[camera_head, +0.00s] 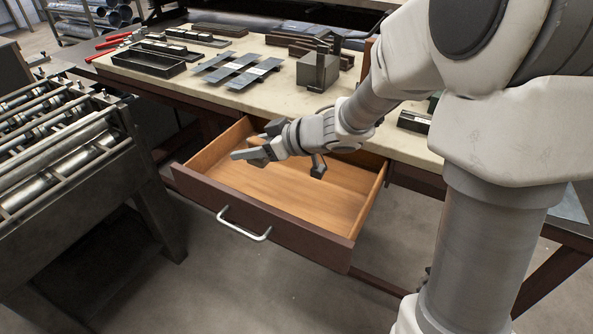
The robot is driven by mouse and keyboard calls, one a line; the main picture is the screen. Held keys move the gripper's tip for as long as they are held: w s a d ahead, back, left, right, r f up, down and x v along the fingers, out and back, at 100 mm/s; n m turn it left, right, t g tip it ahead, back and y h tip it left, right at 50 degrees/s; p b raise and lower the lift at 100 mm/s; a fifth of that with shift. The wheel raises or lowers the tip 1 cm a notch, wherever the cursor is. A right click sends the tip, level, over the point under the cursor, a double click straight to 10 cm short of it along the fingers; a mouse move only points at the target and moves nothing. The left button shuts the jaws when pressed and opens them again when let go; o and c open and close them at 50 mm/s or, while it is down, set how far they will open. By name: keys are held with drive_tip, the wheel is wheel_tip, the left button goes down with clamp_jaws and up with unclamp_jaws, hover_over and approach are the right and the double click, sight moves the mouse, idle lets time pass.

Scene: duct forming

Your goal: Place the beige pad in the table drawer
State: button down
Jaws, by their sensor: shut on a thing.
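The table drawer (312,190) is pulled open below the tabletop, and its light wooden floor looks bare. My gripper (250,153) is over the left part of the drawer, reaching in from the right, with its tips pointing left. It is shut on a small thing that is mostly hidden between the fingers. I cannot make out its colour or outline well. No beige pad shows clearly anywhere else in view. I cannot tell exactly how high my gripper is above the drawer floor.
The tabletop (240,100) above holds a dark tray (148,62), flat metal strips (240,70) and a grey metal block (318,71). A roller machine (60,150) stands close left of the drawer. The drawer has a metal handle (244,224) in front.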

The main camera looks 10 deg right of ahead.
sight(256, 190)
wheel_tip(256, 190, down, 10)
drive_tip(key=b, duration=0.4)
drive_tip(key=shift+f, duration=0.15)
drive_tip(key=shift+c, duration=1.3)
unclamp_jaws()
drive_tip(key=shift+w+r, duration=0.1)
drive_tip(key=shift+r, duration=0.1)
drive_tip(key=p+v, duration=0.2)
drive_tip(key=v, duration=0.5)
drive_tip(key=shift+d+r, duration=0.1)
drive_tip(key=shift+d, duration=0.15)
